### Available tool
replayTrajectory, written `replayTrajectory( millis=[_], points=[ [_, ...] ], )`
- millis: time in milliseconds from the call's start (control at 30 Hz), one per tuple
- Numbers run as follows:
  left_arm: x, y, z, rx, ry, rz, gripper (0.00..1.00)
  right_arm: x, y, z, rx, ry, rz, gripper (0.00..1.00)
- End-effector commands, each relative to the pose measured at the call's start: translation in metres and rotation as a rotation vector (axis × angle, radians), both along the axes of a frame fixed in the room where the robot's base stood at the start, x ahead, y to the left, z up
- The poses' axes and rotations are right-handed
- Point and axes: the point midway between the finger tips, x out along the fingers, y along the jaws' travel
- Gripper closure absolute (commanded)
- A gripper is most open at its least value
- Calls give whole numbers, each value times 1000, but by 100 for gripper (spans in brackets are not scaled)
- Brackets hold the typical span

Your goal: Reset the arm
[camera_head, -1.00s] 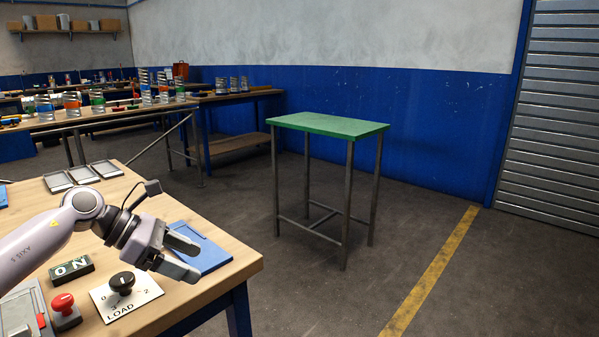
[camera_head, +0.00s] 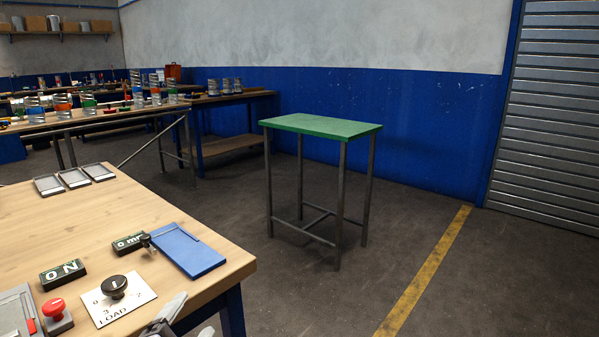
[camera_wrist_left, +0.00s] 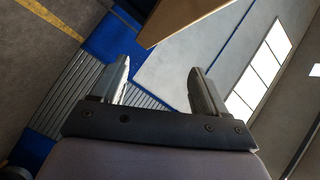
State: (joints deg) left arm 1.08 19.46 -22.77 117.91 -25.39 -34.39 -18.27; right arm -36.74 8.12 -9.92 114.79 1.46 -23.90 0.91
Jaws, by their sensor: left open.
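My left gripper (camera_head: 172,318) shows only in part at the bottom edge of the head view, low beside the front edge of the wooden workbench (camera_head: 120,215). In the left wrist view its two fingers (camera_wrist_left: 158,85) are spread apart with nothing between them. A corner of a wooden top shows beyond the fingers in that view. Most of the left arm is out of the head view. My right gripper is not in view.
A green-topped table (camera_head: 320,126) stands apart. The floor between is clear.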

Motion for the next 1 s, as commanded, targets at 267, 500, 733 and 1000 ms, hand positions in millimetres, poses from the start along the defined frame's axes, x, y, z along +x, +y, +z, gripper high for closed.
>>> replayTrajectory(
  millis=[267, 500, 733, 1000],
  points=[
    [-105, 39, -96, -398, 556, 321, 26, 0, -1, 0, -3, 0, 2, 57],
    [-193, 47, -135, -577, 895, 521, 26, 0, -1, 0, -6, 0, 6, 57],
    [-263, 47, -148, -673, 1136, 665, 26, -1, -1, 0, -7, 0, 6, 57],
    [-244, 41, -152, -717, 1058, 604, 26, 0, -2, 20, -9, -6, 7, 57]
  ],
)
